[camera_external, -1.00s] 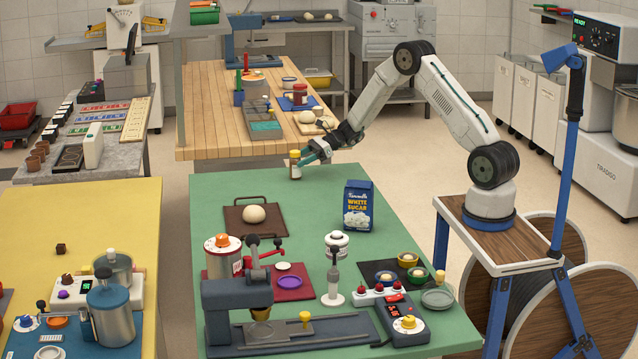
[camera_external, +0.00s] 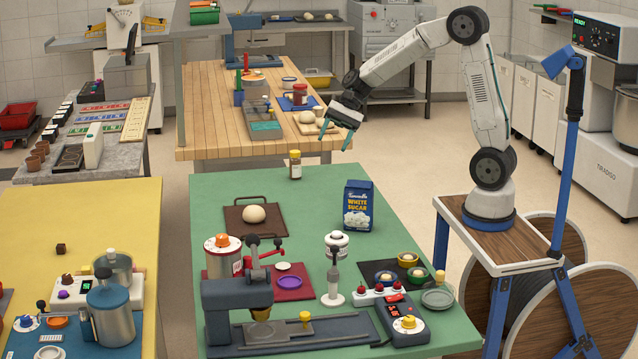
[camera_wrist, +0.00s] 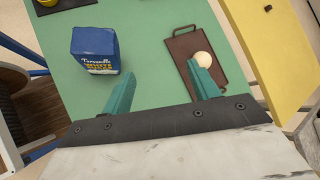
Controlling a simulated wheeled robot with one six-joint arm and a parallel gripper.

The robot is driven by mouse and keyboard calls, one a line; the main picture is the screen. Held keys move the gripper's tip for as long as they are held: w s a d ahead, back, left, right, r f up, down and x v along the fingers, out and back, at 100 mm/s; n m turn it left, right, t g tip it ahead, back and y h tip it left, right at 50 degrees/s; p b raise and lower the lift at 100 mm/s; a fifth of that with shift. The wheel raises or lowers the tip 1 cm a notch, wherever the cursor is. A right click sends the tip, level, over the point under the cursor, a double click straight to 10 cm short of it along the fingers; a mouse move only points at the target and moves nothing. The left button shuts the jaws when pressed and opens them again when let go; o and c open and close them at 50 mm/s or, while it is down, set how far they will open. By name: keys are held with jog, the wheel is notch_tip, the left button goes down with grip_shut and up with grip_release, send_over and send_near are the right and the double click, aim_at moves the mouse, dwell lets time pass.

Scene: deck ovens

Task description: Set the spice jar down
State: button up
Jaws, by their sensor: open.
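The spice jar (camera_external: 295,164) has a yellow lid and a dark red-brown body. It stands upright on the far end of the green table (camera_external: 235,183). My gripper (camera_external: 335,141) is open and empty, above and to the right of the jar and clear of it. In the wrist view my two teal fingers (camera_wrist: 162,88) are spread apart with only green tabletop between them. The jar does not show in the wrist view.
A blue sugar bag (camera_external: 358,206) stands right of a brown tray (camera_external: 235,219) with a dough ball (camera_external: 254,213). A press machine (camera_external: 238,312) and other tools fill the near end. A wooden table (camera_external: 200,105) stands behind.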

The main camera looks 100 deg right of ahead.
jog(key=s+a+r+n+g+h, duration=0.1)
jog(key=s+a+r+n+g, duration=0.1)
jog(key=s+a+n, duration=0.45)
jog(key=s+a+r+n+g+h, duration=0.1)
jog(key=s+a+r+n+g, duration=0.2)
jog(key=s+a, duration=0.6)
jog(key=s+a+f+n+h, duration=0.1)
jog(key=s+n+h, duration=0.1)
jog(key=s+n, duration=0.3)
jog(key=s+a+f+n+h, duration=0.1)
jog(key=s+a+n+h, duration=0.1)
jog(key=s+n, duration=0.3)
jog(key=shift+s+a+h, duration=0.25)
jog(key=shift+s+h, duration=0.35)
jog(key=shift+s, duration=0.25)
